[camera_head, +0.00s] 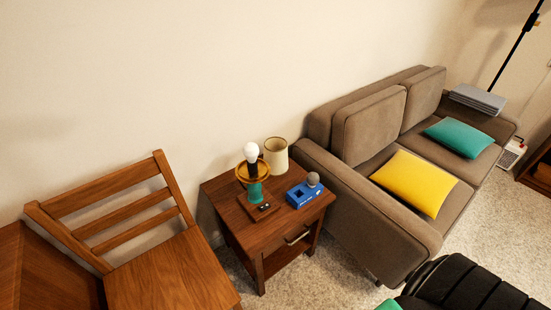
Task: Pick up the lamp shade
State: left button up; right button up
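The lamp shade (276,157) is a small cream cylinder with a darker rim. It stands upright at the back right corner of the wooden side table (227,194), close to the sofa arm. The lamp (253,191) stands to its left, with a teal stem, an amber ring and a bare white bulb (251,152) on top. The shade is off the lamp. Neither of my grippers shows in the head view.
A wooden chair (165,270) stands at left, a brown sofa (375,230) at right. A black cushioned seat (475,288) is at bottom right. Carpet (300,285) shows in front.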

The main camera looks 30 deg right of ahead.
aim_at(276, 149)
jog(key=z, duration=1.15)
